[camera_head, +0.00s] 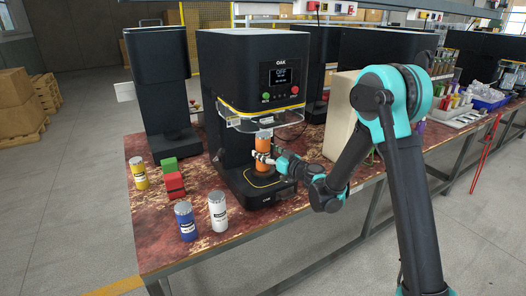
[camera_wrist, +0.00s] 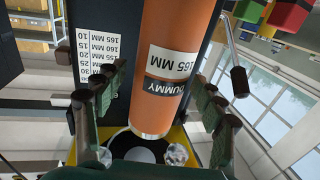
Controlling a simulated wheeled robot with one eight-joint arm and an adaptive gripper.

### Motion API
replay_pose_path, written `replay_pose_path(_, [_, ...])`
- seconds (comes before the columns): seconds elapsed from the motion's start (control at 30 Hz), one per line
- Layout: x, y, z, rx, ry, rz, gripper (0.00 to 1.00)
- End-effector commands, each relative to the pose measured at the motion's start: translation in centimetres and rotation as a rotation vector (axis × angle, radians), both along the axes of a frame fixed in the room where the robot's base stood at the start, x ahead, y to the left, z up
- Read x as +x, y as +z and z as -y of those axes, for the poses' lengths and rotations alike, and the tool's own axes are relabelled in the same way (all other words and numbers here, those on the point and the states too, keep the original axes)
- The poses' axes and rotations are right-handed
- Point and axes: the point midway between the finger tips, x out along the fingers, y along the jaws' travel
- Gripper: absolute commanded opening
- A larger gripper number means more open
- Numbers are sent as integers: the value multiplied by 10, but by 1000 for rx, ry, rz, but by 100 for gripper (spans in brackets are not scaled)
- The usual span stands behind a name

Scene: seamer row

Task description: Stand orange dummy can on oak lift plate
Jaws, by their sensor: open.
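The orange dummy can (camera_head: 264,141) stands upright inside the black OAK machine (camera_head: 233,88), below its clear guard. The black lift plate (camera_head: 262,179) with an orange ring is under the can; my gripper partly hides the can's lower end, so contact is hard to tell. My gripper (camera_head: 268,159) reaches in from the right at the can. In the wrist view, which is upside down, the can (camera_wrist: 172,65) shows "165 MM" and "DUMMY" labels. It lies between the two open fingers of my gripper (camera_wrist: 155,112), with gaps visible beside it.
A yellow can (camera_head: 138,173), a blue can (camera_head: 186,222) and a white can (camera_head: 218,212) stand on the worn red bench (camera_head: 245,232). Green and red blocks (camera_head: 172,180) sit left of the machine. A beige box (camera_head: 343,112) stands right, near my arm.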

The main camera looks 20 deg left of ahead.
Motion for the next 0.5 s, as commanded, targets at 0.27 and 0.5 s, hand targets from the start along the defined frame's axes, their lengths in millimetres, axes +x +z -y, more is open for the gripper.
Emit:
replay_pose_path(0.27, [-27, 0, 52, 0, -3, 0, 70])
replay_pose_path(0.5, [-43, 0, 85, 0, -3, 0, 70])
